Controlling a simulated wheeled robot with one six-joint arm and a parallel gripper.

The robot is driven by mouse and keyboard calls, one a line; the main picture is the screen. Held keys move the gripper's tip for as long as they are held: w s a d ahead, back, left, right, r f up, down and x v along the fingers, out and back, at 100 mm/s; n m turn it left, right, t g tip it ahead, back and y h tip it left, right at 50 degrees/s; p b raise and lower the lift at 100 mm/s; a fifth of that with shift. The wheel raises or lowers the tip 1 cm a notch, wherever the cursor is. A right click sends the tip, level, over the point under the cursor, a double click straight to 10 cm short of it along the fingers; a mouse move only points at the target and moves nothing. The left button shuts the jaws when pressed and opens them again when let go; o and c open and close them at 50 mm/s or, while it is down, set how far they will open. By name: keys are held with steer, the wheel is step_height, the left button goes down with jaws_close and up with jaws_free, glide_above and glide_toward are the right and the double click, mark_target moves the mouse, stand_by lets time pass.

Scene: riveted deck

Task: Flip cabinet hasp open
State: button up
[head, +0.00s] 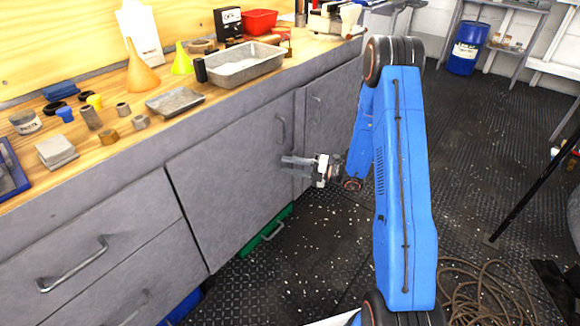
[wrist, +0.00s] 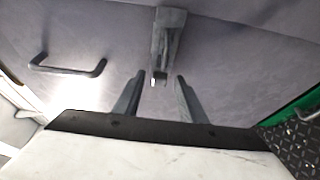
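The grey metal hasp (wrist: 168,38) is on the grey cabinet front, at the top middle of the wrist view. Its narrow end with a bright tip points toward my gripper. My gripper (wrist: 160,77) is open, and its two dark fingers lie to either side of that tip in the picture. I cannot tell whether they touch it. In the head view, my gripper (head: 288,161) is against or just before the cabinet (head: 232,165), near the seam between two doors. The hasp cannot be made out there.
A curved door handle (wrist: 68,67) is left of the fingers in the wrist view. A green case (head: 265,236) lies under the cabinet. The worktop holds a metal tray (head: 240,68), funnels and small parts. A coiled hose (head: 485,290) lies on the floor at right.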

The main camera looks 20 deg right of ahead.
jaws_close()
steer(key=shift+d+g, duration=0.1)
steer(key=shift+g, duration=0.2)
